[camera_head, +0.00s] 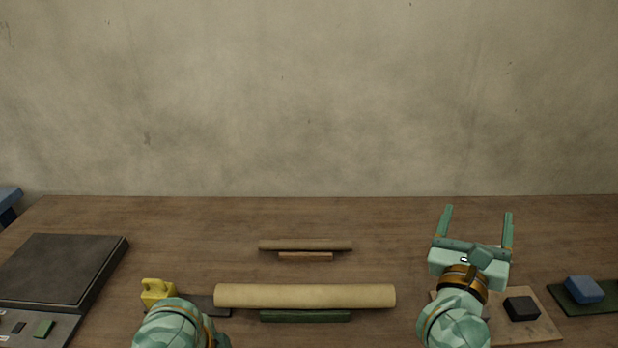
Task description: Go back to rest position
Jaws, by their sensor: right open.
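My right gripper (477,218) is open and empty, its two green fingers spread wide and pointing away over the right part of the table. My left arm shows at the lower left, but I cannot see its gripper fingers. A large tan sheet roll (304,296) lies level above a dark green block (305,316) at the front middle. A thinner brown roll (305,245) lies behind it, above a small light-brown block (305,257). My right gripper is to the right of both rolls and apart from them.
A dark flat slab (62,268) is at the left, with a grey panel (62,327) before it. A yellow object (157,291) is beside my left arm. At right are a black block (521,308) on a wooden board (541,331) and a blue block (584,289) on a green mat (601,307).

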